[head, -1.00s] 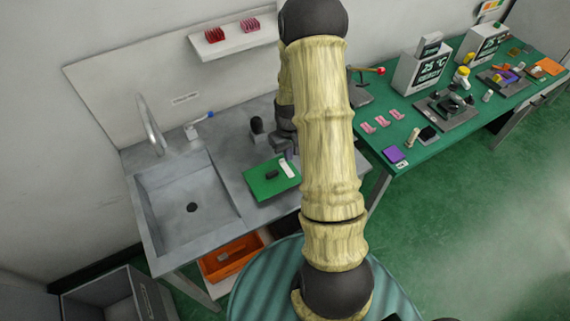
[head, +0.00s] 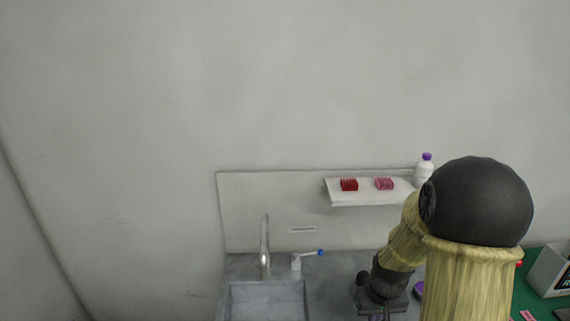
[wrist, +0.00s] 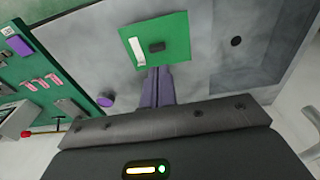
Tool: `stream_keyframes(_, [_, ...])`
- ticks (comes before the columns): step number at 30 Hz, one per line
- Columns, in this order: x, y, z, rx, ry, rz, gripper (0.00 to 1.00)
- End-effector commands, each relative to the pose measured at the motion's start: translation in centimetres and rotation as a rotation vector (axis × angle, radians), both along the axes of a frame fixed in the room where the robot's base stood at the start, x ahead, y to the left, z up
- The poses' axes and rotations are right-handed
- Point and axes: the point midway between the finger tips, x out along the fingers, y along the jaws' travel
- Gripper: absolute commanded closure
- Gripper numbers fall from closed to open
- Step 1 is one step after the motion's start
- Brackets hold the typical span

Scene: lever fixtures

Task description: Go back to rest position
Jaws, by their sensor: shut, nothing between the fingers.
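My gripper (wrist: 158,72) is shut and empty in the wrist view, its two fingers side by side. It points toward the steel counter (wrist: 205,85), just below the edge of a green mat in the picture; I cannot tell its height. In the head view my arm comes up at the right, and its wrist is low over the counter. The fingertips are not clearly visible there.
A purple round thing (wrist: 105,100) is nearby. A wall shelf (head: 370,197) holds racks and a bottle (head: 424,172).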

Motion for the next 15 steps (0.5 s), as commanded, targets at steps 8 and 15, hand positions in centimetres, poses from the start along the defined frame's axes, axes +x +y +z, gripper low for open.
stream_keyframes(8, [-5.4,4.8,5.6,0.01,-0.088,-0.006,1.0])
stream_keyframes(15, [-8.6,6.6,7.3,0.026,-0.126,-0.014,1.0])
